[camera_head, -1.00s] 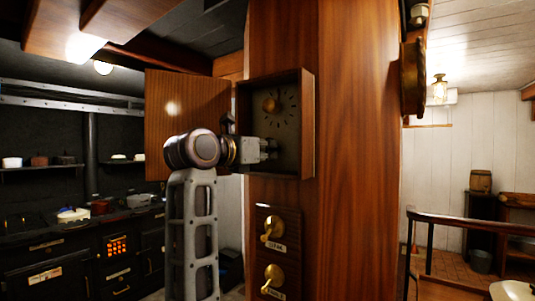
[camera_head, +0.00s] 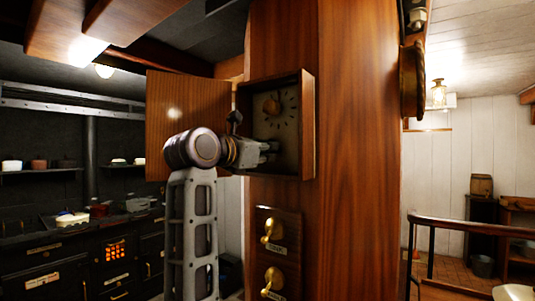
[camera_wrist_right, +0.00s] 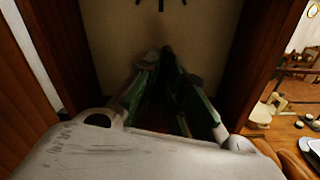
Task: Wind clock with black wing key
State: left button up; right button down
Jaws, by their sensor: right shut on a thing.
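The clock (camera_head: 285,135) is a pale dial with dark marks and a brass piece, set in a wooden case on a wooden post. The case door (camera_head: 185,105) stands open to the left. My right gripper (camera_head: 272,152) reaches into the case from the left, at the lower part of the dial. In the right wrist view my right gripper (camera_wrist_right: 175,85) is shut on a dark, poorly lit thing, apparently the black wing key (camera_wrist_right: 166,62), in front of the dial. The key's shape and its fit in the clock are hard to make out. My left gripper is out of view.
The case's side walls (camera_head: 308,125) stand close around the gripper. Below the case a wooden panel (camera_head: 291,240) carries brass handles. A dark stove (camera_head: 115,255) and shelves are at the left. A railing (camera_head: 470,224) is at the right.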

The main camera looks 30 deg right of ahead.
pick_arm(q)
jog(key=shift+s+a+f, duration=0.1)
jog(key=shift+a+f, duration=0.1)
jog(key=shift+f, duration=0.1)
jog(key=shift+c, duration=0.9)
pick_arm(e)
jog(key=shift+f+m, duration=0.15)
jog(key=shift+m, duration=0.45)
jog(key=shift+m+b, duration=0.75)
jog(key=shift+m, duration=1.25)
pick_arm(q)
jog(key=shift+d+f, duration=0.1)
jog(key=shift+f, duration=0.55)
pick_arm(e)
jog(key=shift+m, duration=0.4)
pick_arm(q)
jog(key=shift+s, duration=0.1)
